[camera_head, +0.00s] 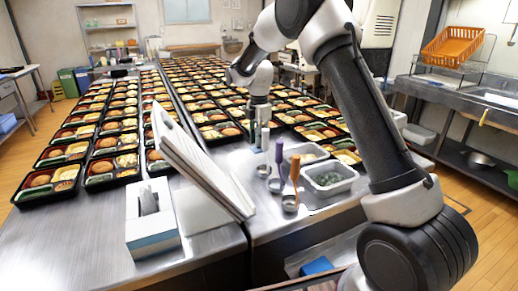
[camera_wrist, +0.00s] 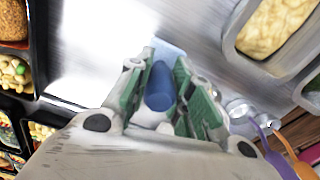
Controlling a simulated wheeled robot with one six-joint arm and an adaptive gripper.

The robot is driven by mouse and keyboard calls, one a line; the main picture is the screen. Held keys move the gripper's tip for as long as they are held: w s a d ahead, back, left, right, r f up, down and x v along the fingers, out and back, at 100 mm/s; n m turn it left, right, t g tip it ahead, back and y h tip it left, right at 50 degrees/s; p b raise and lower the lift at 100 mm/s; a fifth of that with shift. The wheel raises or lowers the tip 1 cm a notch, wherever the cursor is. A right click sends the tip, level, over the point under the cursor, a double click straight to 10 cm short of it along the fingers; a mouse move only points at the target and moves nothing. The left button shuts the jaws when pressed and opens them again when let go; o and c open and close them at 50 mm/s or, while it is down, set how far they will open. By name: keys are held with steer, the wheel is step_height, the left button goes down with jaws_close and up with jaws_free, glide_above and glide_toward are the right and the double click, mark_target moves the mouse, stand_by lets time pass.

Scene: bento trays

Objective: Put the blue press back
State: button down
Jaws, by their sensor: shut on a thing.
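My gripper (camera_wrist: 160,88) is shut on the blue press, whose rounded blue handle (camera_wrist: 159,86) stands between the green-padded fingers in the wrist view. A pale blue flat patch (camera_wrist: 170,47) shows just beyond the fingertips; I cannot tell whether it is part of the press. In the camera_head view my gripper (camera_head: 259,134) points down over the metal table, at the near end of the bento rows. The press is small there and mostly covered by the fingers. I cannot tell whether its base touches the table.
A tilted white panel (camera_head: 200,170) and a blue-white box (camera_head: 152,235) stand nearer left. Bento trays (camera_head: 112,165) fill the far table.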

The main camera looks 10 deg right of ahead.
steer(key=shift+f, duration=1.85)
steer(key=shift+f, duration=0.1)
steer(key=c, duration=1.3)
jaws_free()
